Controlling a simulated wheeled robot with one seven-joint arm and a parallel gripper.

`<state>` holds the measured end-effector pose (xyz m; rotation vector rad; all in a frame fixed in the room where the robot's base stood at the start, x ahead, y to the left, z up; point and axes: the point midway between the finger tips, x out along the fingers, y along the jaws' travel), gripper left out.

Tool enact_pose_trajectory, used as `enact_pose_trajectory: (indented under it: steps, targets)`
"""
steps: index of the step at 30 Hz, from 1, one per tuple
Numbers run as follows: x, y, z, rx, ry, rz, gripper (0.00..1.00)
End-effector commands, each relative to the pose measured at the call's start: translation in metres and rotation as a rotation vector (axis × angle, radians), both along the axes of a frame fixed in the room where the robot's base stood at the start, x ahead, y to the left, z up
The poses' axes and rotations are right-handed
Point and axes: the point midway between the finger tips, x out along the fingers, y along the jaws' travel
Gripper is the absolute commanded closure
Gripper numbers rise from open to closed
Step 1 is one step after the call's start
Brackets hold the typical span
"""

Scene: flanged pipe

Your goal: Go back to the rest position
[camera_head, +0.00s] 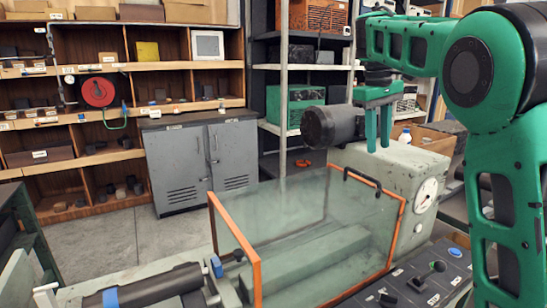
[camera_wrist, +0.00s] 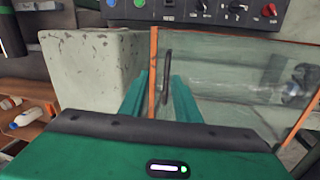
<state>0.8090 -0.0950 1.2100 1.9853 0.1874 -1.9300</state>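My gripper (camera_head: 378,140) hangs with its green fingers pointing down, above the pale machine housing (camera_head: 420,170) and beyond the clear guard (camera_head: 310,215). In the wrist view the two fingers (camera_wrist: 160,88) stand apart, with nothing seen held between them. The guard's orange frame and black handle (camera_wrist: 167,80) show beyond the gap. A dark cylinder (camera_head: 332,127) appears just left of the fingers in the head view; I cannot tell whether it touches them. No flanged pipe can be clearly made out.
The orange-framed guard stands upright in front of the housing, with a black handle (camera_head: 362,178) on top. A control panel (camera_head: 420,280) is at the lower right. A dark tube with blue bands (camera_head: 150,288) lies at lower left. Shelves and a grey cabinet (camera_head: 200,165) stand behind open floor.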

Motion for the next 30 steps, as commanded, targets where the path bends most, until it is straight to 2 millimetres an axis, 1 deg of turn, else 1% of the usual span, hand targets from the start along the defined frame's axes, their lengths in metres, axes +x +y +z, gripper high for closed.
enact_pose_trajectory:
  steps: [1,2,3,5,6,8,9,11,12,14,15,17,18,20,21,22,24,27,30]
  targets:
    - [-0.017,-0.022,-0.007,0.017,0.004,-0.053,0.71]
    - [-0.028,-0.033,-0.013,0.027,0.008,-0.086,0.71]
    - [-0.043,-0.048,-0.022,0.039,0.012,-0.131,0.71]
    - [-0.068,-0.068,-0.035,0.057,0.017,-0.199,0.71]
    - [-0.085,-0.079,-0.045,0.067,0.018,-0.242,0.71]
    - [-0.112,-0.092,-0.059,0.082,0.02,-0.308,0.71]
    - [-0.131,-0.1,-0.068,0.09,0.019,-0.35,0.71]
    - [-0.159,-0.108,-0.083,0.103,0.019,-0.412,0.71]
    - [-0.178,-0.111,-0.093,0.112,0.018,-0.451,0.71]
    - [-0.206,-0.114,-0.109,0.124,0.016,-0.512,0.71]
    - [-0.225,-0.115,-0.12,0.132,0.015,-0.552,0.71]
    - [-0.254,-0.114,-0.138,0.142,0.013,-0.609,0.71]
    - [-0.273,-0.112,-0.15,0.149,0.01,-0.648,0.71]
    - [-0.3,-0.108,-0.167,0.156,0.006,-0.705,0.71]
    - [-0.316,-0.104,-0.179,0.162,0.003,-0.74,0.71]
    - [-0.328,-0.101,-0.187,0.164,0.002,-0.766,0.71]
    - [-0.351,-0.094,-0.204,0.17,-0.002,-0.816,0.71]
    - [-0.375,-0.085,-0.223,0.174,-0.006,-0.87,0.71]
    - [-0.387,-0.08,-0.233,0.178,-0.009,-0.9,0.71]
